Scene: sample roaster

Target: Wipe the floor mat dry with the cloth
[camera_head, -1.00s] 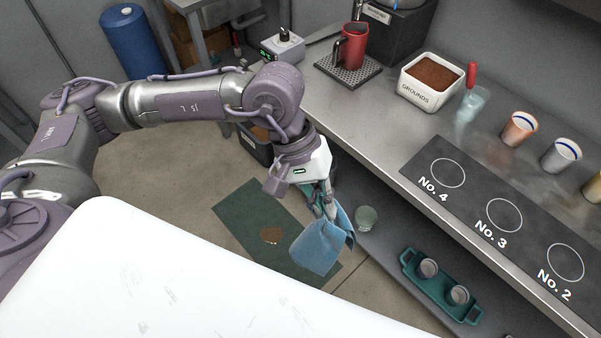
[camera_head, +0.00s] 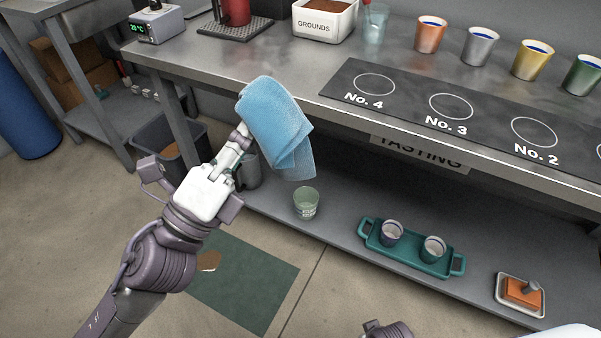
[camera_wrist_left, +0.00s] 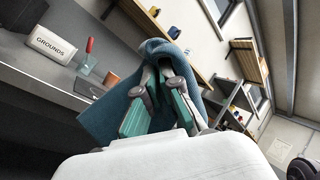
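My left gripper (camera_head: 243,132) is shut on the blue cloth (camera_head: 273,120) and holds it up in front of the counter's edge, with one corner hanging down. The cloth (camera_wrist_left: 112,112) drapes over the fingertips in the left wrist view. The dark green floor mat (camera_head: 250,283) lies on the floor below, and my left arm covers its left part. A brown wet spot (camera_head: 208,261) shows on the mat beside my arm. A small purple-grey part at the bottom edge may belong to my right arm; the right gripper's fingers do not show.
The steel counter (camera_head: 320,62) runs across the back, with the grounds box (camera_head: 325,20) and several cups on it. The lower shelf holds a glass (camera_head: 306,203), a teal tray (camera_head: 408,262) with two cups, and an orange block in a dish (camera_head: 521,293). A dark bin (camera_head: 170,150) stands behind my arm.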

